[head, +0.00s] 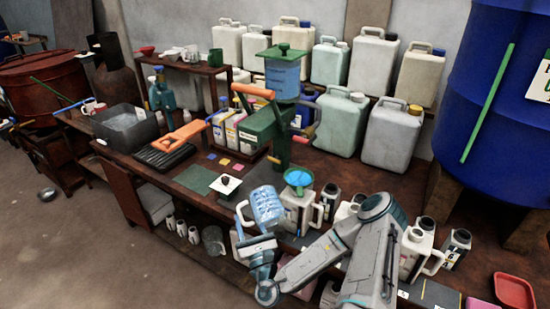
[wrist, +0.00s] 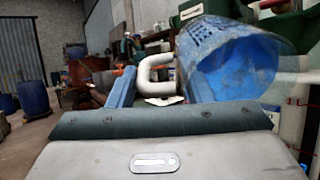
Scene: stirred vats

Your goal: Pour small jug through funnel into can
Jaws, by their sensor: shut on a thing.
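The small jug (head: 267,204), blue with pale markings and a white handle, is held in the air in front of the green machine. My gripper (head: 257,243) is shut on its handle; in the wrist view the white handle (wrist: 152,72) sits between the blue fingers. The jug's body (wrist: 215,50) looks tilted there, one wide round end facing right. The funnel (head: 299,178), blue inside with a green rim, stands in the mouth of a white can (head: 294,214) on the bench. The jug is left of the funnel, close to it in the picture. Its contents cannot be made out.
The green machine (head: 264,128) with an orange handle stands behind the funnel. Several white cans (head: 415,247) line the front edge to the right. Large pale canisters (head: 392,135) fill the back. A blue vat (head: 490,100) stands at right. A red tray (head: 514,291) lies lower right.

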